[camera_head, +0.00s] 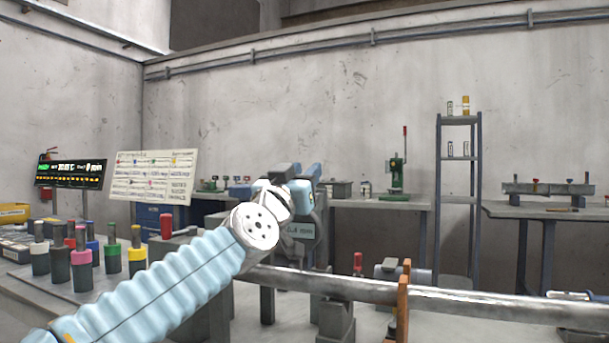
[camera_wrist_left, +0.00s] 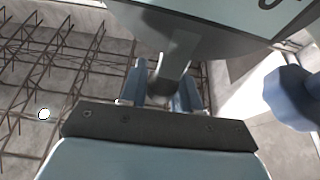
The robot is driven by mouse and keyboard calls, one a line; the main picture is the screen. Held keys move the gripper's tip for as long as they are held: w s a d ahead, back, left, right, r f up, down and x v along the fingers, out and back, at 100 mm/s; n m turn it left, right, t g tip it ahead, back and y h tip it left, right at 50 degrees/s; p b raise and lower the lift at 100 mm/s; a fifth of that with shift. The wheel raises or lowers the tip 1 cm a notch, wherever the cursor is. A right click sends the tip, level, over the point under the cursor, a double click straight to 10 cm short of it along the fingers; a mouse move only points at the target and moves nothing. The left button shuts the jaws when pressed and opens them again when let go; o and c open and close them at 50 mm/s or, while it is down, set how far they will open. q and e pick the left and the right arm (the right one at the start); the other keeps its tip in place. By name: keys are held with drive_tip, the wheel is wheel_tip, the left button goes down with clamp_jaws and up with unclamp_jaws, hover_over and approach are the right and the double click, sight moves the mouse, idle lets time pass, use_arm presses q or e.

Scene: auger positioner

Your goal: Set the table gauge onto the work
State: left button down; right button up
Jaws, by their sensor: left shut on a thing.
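My left arm comes in from the lower left in the head view, and its wrist covers most of my left gripper (camera_wrist_left: 165,95). In the left wrist view the two blue fingers are shut on the grey stem of a broad grey-green body. I take this body to be the table gauge (camera_wrist_left: 225,35). In the head view a grey-green face with lettering, likely the table gauge (camera_head: 302,231), shows just right of my wrist. The work, a long grey metal bar (camera_head: 460,299), runs rightward below it. I cannot tell whether they touch. My right gripper is not seen.
Several colour-banded tools stand on a bench (camera_head: 105,290) at left. An orange-brown upright (camera_head: 402,305) stands at the bar. Behind are a shelf rack (camera_head: 459,158), a green press (camera_head: 397,178) and benches along the wall. A dark blue rounded part (camera_wrist_left: 295,95) is at the wrist view's right.

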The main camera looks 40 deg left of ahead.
use_arm(q)
drive_tip(key=shift+s+a+r, duration=0.1)
drive_tip(key=shift+a+r, duration=0.05)
drive_tip(key=shift+r, duration=0.05)
idle(0.6)
drive_tip(key=c, duration=0.9)
unclamp_jaws()
drive_tip(key=shift+f, duration=0.1)
drive_tip(key=b+v, duration=0.3)
drive_tip(key=v, duration=1)
drive_tip(key=shift+s+f, duration=0.25)
drive_tip(key=shift+s, duration=0.05)
